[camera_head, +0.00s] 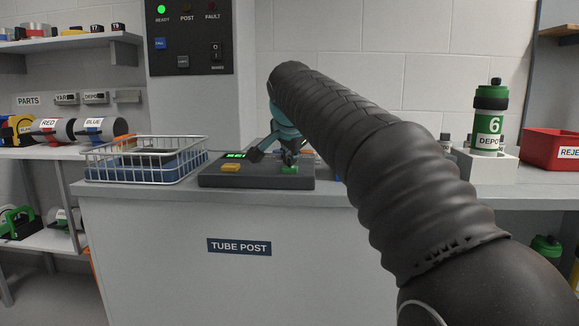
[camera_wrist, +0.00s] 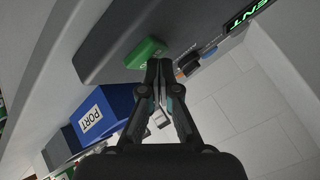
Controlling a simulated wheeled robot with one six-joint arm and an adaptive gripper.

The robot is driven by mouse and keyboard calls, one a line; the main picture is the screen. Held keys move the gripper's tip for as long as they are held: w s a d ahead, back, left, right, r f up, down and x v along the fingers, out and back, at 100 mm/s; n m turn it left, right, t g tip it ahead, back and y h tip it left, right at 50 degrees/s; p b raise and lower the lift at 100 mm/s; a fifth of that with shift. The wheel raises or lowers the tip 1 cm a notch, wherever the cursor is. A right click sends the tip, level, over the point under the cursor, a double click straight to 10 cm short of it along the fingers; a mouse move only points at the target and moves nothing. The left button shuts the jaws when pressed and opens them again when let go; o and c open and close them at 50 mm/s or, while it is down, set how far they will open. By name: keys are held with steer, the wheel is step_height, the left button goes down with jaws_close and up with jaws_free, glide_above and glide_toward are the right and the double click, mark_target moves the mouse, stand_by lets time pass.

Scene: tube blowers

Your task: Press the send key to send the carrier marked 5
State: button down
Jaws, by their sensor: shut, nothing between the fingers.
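My gripper (camera_head: 288,160) is shut and empty, pointing down at the green key. In the wrist view the closed fingertips (camera_wrist: 160,66) are at the edge of the green key (camera_wrist: 145,53); I cannot tell whether they touch it. I see no carrier marked 5.
A green carrier marked 6 (camera_head: 488,125) stands in a white holder at the right, near a red bin (camera_head: 551,147). A wire basket (camera_head: 145,158) is left of the console. The wall panel's READY lamp (camera_head: 161,9) is lit green. A blue PORT box (camera_wrist: 103,112) shows in the wrist view.

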steer(key=shift+r+p, duration=0.6)
steer(key=shift+r, duration=0.15)
step_height(320, 180, up, 5)
steer(key=p, duration=0.5)
stand_by(0.4)
steer(key=s+d+f+n+g, duration=0.1)
steer(key=s+d+f+n, duration=0.1)
steer(key=s+d+f, duration=0.55)
steer(key=s+d+f+n+g, duration=0.15)
steer(key=s+d+f, duration=0.25)
steer(key=s, duration=0.6)
steer(key=s+d+f+n, duration=0.3)
steer(key=s+d+f, duration=0.2)
steer(key=s, duration=0.4)
steer(key=s+d+f+n+g, duration=0.1)
steer(key=s+d+f, duration=0.1)
steer(key=s+f, duration=0.8)
steer(key=shift+s+d+f+n+h, duration=0.3)
steer(key=shift+d+f+n, duration=0.05)
steer(key=shift+f, duration=0.45)
